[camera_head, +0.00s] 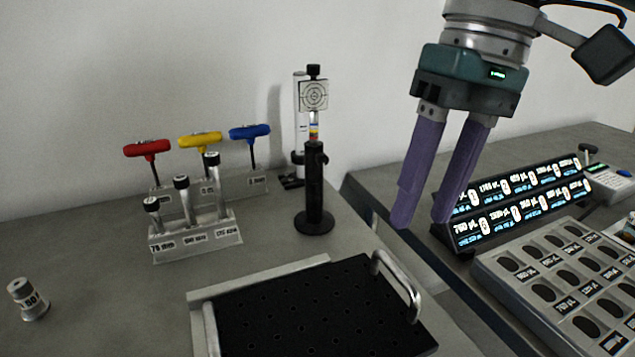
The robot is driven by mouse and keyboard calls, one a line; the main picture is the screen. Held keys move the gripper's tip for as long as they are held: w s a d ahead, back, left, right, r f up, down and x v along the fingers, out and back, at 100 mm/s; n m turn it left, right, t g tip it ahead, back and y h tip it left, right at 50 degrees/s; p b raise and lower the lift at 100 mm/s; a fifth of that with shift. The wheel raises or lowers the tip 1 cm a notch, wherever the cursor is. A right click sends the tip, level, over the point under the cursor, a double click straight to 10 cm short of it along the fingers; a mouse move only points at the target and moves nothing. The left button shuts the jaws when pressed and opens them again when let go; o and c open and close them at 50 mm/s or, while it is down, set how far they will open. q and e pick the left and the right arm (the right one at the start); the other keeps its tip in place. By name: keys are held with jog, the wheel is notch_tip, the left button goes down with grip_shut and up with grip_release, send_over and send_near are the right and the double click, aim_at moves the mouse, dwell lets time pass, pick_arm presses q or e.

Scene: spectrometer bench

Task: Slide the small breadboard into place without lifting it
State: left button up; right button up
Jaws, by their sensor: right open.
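The small breadboard (310,311) is a black plate with a grid of holes, lying flat on the bench at the bottom centre. A silver handle (398,283) stands at its right end, and another silver bar (211,330) shows at its left end. A light grey strip (262,276) runs along its back and left sides. The near part of the breadboard is cut off by the picture's bottom edge. My right gripper (422,220) is open and empty, its purple fingers pointing down, above and behind the right handle. It touches nothing that I can see. My left gripper is not in view.
A black post with a target card (314,185) stands behind the breadboard. Hex keys in a rack (207,188) and short posts in a holder (195,241) stand at the left. A lit label rack (518,205) and a slotted tray (566,282) occupy the right bench.

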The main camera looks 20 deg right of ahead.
aim_at(401, 271)
jog(key=f, duration=0.3)
jog(key=a+f, duration=0.1)
jog(key=f, duration=0.5)
jog(key=shift+s+a+f, duration=0.1)
jog(key=shift+a, duration=0.3)
grip_shut()
dwell(0.8)
